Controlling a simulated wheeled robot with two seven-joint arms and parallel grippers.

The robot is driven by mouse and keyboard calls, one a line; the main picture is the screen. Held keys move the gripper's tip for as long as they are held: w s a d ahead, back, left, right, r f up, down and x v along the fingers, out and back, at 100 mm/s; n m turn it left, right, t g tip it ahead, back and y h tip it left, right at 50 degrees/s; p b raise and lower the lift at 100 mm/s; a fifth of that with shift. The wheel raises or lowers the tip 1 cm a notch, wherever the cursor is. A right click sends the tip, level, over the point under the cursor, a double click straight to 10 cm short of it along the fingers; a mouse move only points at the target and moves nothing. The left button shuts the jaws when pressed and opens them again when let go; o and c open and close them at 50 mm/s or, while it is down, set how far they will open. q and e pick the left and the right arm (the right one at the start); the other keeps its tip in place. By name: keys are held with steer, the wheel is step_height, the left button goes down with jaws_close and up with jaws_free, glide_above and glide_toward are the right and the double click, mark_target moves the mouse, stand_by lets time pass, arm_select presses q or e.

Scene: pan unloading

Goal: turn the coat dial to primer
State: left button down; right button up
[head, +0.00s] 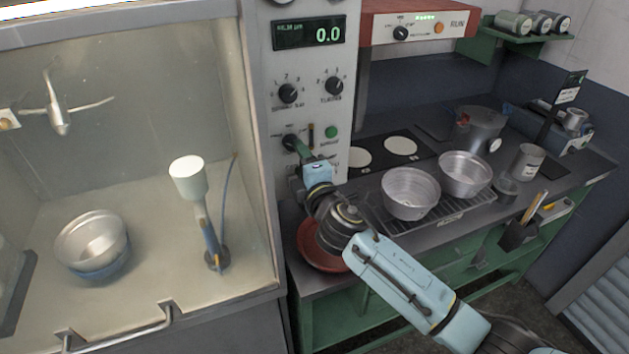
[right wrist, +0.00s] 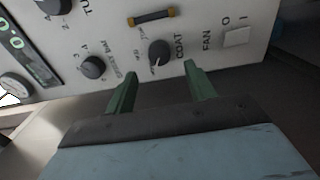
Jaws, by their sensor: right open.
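The coat dial (right wrist: 160,52) is a round black knob on the pale control panel, beside the printed word COAT. In the head view it shows as a black knob (head: 290,142) on the lower left of the panel. A pale pointer mark shows on the knob; the small position labels are too blurred to read. My right gripper (right wrist: 160,73) is open, its green fingers pointing at the panel with the knob between and just beyond their tips. In the head view my right gripper (head: 302,149) is close to the dial and partly covers the panel. My left gripper is out of view.
Two other knobs (head: 288,93) (head: 334,86) sit above, under a display (head: 308,33) reading 0.0. Metal pans (head: 411,193) stand on the right bench. A spray booth with a pan (head: 93,240) is left.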

steer(key=v, duration=0.8)
